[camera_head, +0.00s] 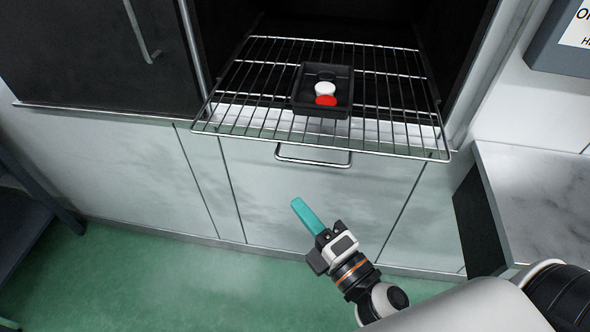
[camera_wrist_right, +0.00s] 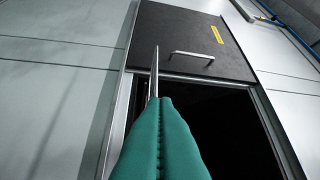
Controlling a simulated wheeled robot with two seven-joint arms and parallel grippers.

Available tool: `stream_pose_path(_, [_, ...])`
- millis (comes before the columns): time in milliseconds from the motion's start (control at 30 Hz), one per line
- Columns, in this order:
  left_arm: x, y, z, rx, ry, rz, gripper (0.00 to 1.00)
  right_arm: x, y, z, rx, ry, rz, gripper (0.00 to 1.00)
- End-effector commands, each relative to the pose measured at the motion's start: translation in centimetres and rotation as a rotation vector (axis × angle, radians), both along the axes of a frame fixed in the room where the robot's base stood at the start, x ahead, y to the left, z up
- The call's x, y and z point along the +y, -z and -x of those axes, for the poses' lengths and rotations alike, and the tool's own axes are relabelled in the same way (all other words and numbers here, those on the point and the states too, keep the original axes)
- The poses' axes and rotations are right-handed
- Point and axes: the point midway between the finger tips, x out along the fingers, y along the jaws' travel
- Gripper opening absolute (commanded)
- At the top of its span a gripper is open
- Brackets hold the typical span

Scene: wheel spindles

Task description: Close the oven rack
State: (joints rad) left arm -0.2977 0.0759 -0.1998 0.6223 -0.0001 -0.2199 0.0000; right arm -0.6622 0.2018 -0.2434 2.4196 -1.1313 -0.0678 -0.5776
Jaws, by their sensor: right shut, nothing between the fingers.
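The wire oven rack (camera_head: 255,95) is pulled out of the dark oven opening, its front edge hanging over the white cabinet front. A black tray (camera_head: 324,108) with a white and a red round piece sits on it. My right gripper (camera_head: 301,206), with teal fingers, is shut and empty. In the head view it shows below the rack's front edge, in front of the lower cabinet, apart from the rack. In the right wrist view the teal fingers (camera_wrist_right: 160,110) point toward the dark opening, with a thin metal edge (camera_wrist_right: 154,72) just beyond their tips. My left gripper is out of view.
A drawer handle (camera_head: 313,158) sits just below the rack. A marble-topped counter (camera_head: 540,195) stands at the right, near my right arm. A dark door with a handle (camera_head: 140,35) is at the upper left. The green floor (camera_head: 180,275) is clear at lower left.

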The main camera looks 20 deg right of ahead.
Motion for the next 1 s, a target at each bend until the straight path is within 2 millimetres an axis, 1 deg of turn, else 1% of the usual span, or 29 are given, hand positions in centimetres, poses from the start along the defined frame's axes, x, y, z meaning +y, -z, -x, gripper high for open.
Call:
stream_pose_path(33, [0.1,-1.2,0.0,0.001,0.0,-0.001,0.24,0.2,-0.8,-0.9,-0.004,-0.001,0.001,0.0])
stream_pose_path(233, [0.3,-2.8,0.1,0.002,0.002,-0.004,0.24,1.0,-1.1,-4.0,-0.002,0.0,0.0,0.0])
stream_pose_path(300, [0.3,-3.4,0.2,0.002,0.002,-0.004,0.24,0.2,-1.3,-5.0,-0.002,0.001,0.005,0.0])
stream_pose_path(433, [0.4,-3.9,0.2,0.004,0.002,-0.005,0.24,-0.6,-1.4,-6.3,0.0,0.0,0.001,0.0])
stream_pose_path(633, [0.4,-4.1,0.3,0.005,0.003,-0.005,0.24,-1.1,-1.4,-7.0,0.0,0.0,-0.001,0.0])
stream_pose_path(1000, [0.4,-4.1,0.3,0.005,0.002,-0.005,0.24,-1.2,-1.3,-7.1,0.0,0.0,-0.001,0.0])
